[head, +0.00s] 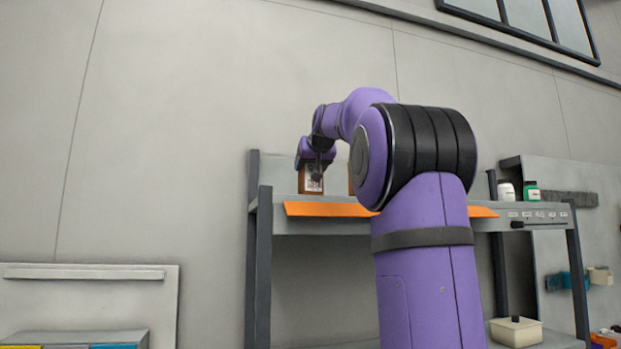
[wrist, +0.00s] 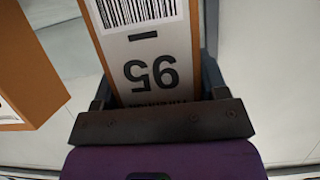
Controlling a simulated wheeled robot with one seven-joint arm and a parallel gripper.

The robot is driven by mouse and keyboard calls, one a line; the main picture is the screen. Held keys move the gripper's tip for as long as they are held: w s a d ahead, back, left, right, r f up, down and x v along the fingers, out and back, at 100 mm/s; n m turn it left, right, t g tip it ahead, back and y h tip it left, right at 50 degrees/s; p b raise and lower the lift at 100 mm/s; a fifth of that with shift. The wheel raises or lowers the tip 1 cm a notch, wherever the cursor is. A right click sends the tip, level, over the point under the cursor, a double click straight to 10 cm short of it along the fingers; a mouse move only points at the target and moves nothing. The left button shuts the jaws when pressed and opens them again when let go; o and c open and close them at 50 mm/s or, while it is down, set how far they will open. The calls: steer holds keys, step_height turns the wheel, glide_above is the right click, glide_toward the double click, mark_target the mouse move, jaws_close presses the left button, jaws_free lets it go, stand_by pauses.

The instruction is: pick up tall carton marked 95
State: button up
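The tall carton marked 95 (wrist: 163,44) is orange-brown with a white label, a barcode and an upside-down 95 in the wrist view. Its lower part in that view is hidden behind my gripper's dark crossbar. My gripper (wrist: 158,92) has a finger on each side of this carton, both very close to it. Whether they press on it cannot be told. In the head view my gripper (head: 316,162) points down over a small orange-brown carton (head: 311,183) at the shelf's left end. It appears to stand on the shelf.
Another orange-brown carton (wrist: 28,62) is close by on the left in the wrist view. The grey shelf (head: 300,228) has an orange front strip (head: 325,209). A white bottle (head: 506,190) and a green bottle (head: 532,190) stand at its right. My arm hides the shelf's middle.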

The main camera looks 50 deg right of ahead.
steer(key=c, duration=0.6)
steer(key=shift+r, duration=0.2)
